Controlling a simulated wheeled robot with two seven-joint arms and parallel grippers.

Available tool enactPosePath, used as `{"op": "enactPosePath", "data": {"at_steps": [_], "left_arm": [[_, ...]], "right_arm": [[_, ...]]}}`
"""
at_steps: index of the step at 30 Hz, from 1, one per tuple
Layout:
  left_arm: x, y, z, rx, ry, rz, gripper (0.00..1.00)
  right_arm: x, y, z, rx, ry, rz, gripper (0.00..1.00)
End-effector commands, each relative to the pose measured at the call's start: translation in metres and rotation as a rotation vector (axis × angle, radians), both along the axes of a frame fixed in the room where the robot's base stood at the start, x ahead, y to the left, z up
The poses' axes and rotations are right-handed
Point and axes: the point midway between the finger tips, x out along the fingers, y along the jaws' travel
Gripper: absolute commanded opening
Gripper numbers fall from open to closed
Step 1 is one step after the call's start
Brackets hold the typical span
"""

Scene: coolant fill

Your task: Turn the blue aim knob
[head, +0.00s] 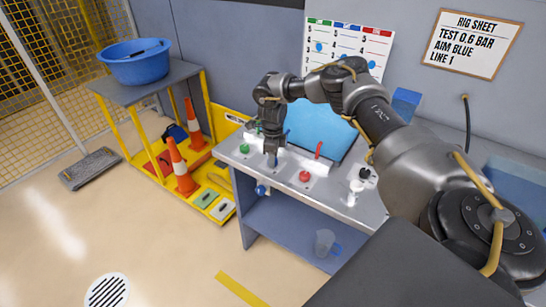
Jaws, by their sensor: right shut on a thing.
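The bench top (330,195) has a row of knobs along it: a green knob (244,148) on the left and a red knob (304,176) on the right. Between them a small part of the blue knob (272,162) shows under my right gripper (272,155). My right arm reaches in from the right, and the gripper points down, shut on the blue knob. Its fingers hide most of the knob, so I cannot tell which way it is turned. My left gripper is not in view.
A red lever (319,149) stands behind the red knob, and a white fitting (355,192) is to the right. The wall sheet (472,44) reads "AIM BLUE". Orange cones (180,170) stand at left.

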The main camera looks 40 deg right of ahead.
Motion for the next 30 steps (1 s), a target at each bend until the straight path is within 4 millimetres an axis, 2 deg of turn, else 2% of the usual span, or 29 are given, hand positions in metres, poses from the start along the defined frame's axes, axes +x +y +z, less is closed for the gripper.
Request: {"op": "enactPosePath", "data": {"at_steps": [18, 19, 23, 24, 30], "left_arm": [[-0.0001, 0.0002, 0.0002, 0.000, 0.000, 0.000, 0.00], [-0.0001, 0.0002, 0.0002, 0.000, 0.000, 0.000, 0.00], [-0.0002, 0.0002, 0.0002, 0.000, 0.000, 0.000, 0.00], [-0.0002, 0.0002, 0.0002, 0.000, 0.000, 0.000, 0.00], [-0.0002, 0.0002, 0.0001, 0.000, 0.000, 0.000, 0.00]], "right_arm": [[0.0018, -0.0008, 0.0019, 0.000, -0.006, 0.039, 0.11], [0.0018, -0.0008, 0.0020, 0.000, -0.006, 0.039, 0.35], [0.0014, -0.0006, 0.0017, 0.000, -0.004, 0.040, 0.52], [0.0013, -0.0005, 0.0015, 0.000, -0.004, 0.040, 0.56], [0.0008, -0.0001, 0.0008, -0.001, -0.002, 0.041, 0.56]]}}
